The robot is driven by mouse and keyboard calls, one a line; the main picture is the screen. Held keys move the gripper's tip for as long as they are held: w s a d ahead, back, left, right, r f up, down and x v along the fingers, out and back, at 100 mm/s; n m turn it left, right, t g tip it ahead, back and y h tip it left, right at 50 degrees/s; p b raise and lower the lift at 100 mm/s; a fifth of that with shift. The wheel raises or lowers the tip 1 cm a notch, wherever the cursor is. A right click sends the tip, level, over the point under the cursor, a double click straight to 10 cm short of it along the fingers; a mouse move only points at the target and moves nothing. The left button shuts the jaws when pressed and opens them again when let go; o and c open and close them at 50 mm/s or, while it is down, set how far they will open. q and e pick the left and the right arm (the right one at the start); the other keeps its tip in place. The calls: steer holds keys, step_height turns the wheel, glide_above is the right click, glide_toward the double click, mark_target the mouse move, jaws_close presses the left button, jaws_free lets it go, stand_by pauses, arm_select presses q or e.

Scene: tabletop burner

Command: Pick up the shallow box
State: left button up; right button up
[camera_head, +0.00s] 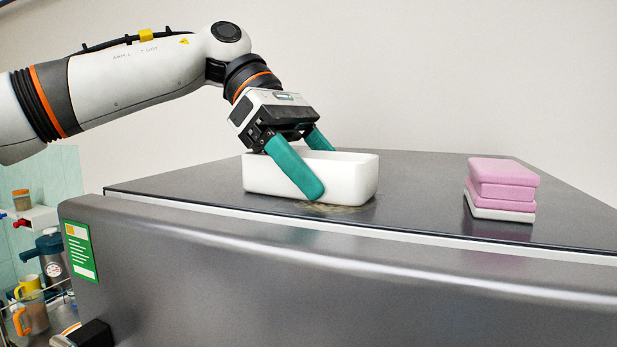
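The shallow box (352,184) is white, open-topped and rectangular, with rounded corners. It sits on the dark metallic top, left of the middle. My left gripper (317,168) reaches down over the box with its two green fingers spread wide. The near finger is in front of the box's front wall and hides part of it. The far finger goes down by the back rim, its tip hidden; I cannot tell whether it touches. My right gripper is not in view.
Pink blocks or sponges (503,180) are stacked on a pale one (500,212) to the right, with clear surface between them and the box. The dark top (420,210) ends at a front edge. Mugs (30,312) and a dark blue container (52,256) stand lower left.

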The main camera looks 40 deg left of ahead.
arm_select(q)
steer(key=c, duration=0.8)
steer(key=shift+r, duration=0.1)
step_height(320, 180, up, 10)
steer(key=shift+f+b, duration=0.1)
steer(key=shift+b, duration=0.2)
